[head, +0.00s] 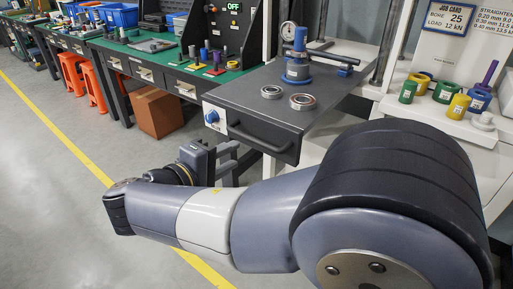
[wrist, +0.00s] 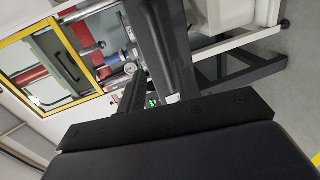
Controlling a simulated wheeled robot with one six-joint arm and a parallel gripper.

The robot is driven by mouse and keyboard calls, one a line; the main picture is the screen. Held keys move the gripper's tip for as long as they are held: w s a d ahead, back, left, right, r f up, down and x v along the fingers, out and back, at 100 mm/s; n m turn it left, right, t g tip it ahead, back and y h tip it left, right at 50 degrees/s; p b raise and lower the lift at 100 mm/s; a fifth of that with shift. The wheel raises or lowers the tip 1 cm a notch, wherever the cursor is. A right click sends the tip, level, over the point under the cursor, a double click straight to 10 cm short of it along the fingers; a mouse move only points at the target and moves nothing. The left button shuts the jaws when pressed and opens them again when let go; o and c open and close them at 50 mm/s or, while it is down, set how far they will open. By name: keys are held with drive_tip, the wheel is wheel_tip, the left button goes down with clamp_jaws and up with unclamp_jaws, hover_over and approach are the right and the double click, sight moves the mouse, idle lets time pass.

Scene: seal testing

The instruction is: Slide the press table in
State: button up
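The press table (head: 330,100) is a dark grey sliding slab, standing out from the white press frame toward me. A black bar handle (head: 262,138) runs along its front face, with a blue knob (head: 212,117) at the left of that face. Two metal bearing rings (head: 271,92) (head: 302,102) and a blue-based fixture (head: 298,70) with an upright stem are on top. My gripper (head: 246,158) is in front of the table, just below and left of the handle in the head view. Its dark fingers (wrist: 152,75) are apart, with background visible between them. I cannot tell whether they touch the handle.
Green-topped workbenches (head: 150,62) line the back left, with orange stools (head: 82,75) and a cardboard box (head: 157,112) below. Coloured cylinders (head: 458,105) stand on the white ledge at right. The grey floor at left is open. The wrist view shows a yellow-framed window (wrist: 55,65).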

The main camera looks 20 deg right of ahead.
sight(256, 143)
drive_tip(key=shift+b+x, duration=0.7)
drive_tip(key=shift+x, duration=4.65)
clamp_jaws()
